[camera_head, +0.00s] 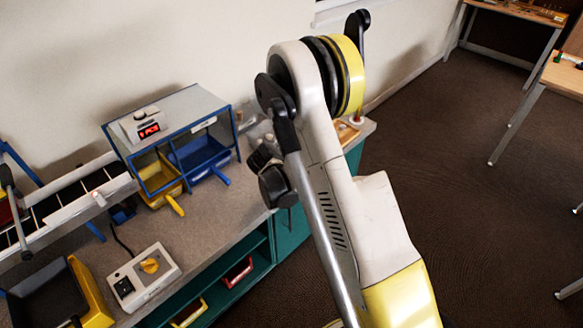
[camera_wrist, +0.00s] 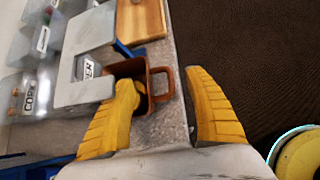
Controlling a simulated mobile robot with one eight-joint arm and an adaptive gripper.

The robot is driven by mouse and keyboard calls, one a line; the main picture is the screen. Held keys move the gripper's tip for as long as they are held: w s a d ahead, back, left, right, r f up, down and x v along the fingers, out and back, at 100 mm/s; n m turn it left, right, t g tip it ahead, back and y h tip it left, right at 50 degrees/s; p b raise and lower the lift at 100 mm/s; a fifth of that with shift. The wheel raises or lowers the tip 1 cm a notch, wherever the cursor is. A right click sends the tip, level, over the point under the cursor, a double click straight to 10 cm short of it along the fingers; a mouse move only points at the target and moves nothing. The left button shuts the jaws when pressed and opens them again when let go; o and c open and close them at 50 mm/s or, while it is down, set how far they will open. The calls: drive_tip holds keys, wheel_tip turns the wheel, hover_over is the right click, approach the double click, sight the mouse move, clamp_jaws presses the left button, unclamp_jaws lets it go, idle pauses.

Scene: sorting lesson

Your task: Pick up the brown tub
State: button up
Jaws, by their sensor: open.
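The brown tub (camera_wrist: 163,72) shows in the wrist view, with an open top and a loop handle on its right side. It stands near the edge of the grey counter, beside a grey labelled container. My gripper (camera_wrist: 164,80) is open, with its two yellow fingers apart. The left finger overlaps the tub's near left part and hides some of it; I cannot tell whether they touch. The right finger is to the right of the handle, near the counter edge. Nothing is held. In the head view I cannot make out the tub or the fingertips behind my arm.
Grey labelled containers (camera_wrist: 85,88) crowd the tub's left. A wooden board (camera_wrist: 141,18) lies beyond it. In the head view, a sorting box (camera_head: 165,113) with yellow and blue trays and a control box (camera_head: 143,277) stand on the counter (camera_head: 215,215). Open floor lies right.

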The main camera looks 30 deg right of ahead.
drive_tip(key=b+x, duration=0.2)
drive_tip(key=x, duration=0.2)
drive_tip(key=shift+w+d+f, duration=0.1)
drive_tip(key=shift+f, duration=0.1)
drive_tip(key=shift+r, duration=0.1)
drive_tip(key=shift+c, duration=0.6)
clamp_jaws()
